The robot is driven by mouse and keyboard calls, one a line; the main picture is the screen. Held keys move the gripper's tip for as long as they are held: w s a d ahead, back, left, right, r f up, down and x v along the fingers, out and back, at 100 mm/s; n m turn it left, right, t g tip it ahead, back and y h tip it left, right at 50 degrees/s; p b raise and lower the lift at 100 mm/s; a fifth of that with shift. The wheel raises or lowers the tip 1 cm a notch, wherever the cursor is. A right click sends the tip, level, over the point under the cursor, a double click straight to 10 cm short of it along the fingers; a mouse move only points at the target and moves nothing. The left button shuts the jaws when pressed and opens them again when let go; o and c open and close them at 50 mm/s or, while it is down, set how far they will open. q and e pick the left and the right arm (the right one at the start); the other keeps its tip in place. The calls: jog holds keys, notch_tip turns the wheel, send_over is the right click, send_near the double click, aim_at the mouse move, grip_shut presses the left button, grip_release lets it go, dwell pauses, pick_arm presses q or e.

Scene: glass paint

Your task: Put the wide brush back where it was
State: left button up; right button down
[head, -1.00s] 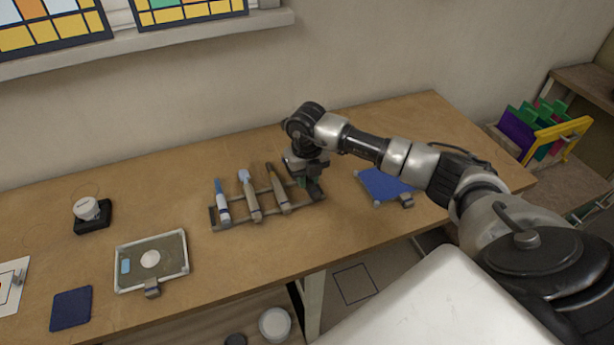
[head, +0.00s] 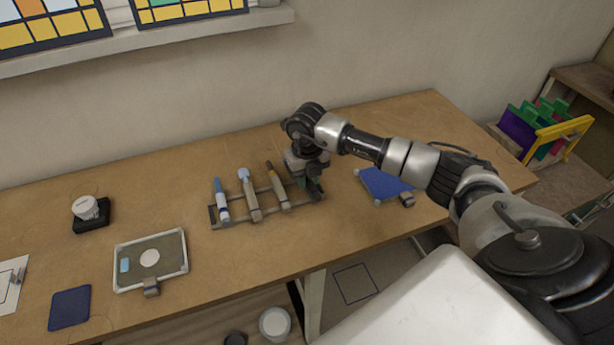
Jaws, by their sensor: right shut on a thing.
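A grey brush rack (head: 236,222) stands on the wooden table. Several tools lie tilted in it: a blue-and-white one (head: 221,200) at the left, a pale-tipped brush (head: 249,195) beside it, and a dark-tipped brush (head: 278,188). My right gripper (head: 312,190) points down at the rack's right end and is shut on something. The held thing is mostly hidden by the gripper, so I cannot make out the wide brush clearly or tell whether it rests in the rack. My left gripper is not in view.
A framed tray (head: 184,262) with a white disc lies left of the rack. A blue pad (head: 385,184) lies right of the gripper. A dark blue square (head: 70,308) and a white-topped jar (head: 86,208) are at the left. Table behind the rack is clear.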

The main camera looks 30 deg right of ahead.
jog(key=shift+f, duration=0.25)
jog(key=c, duration=0.9)
grip_release()
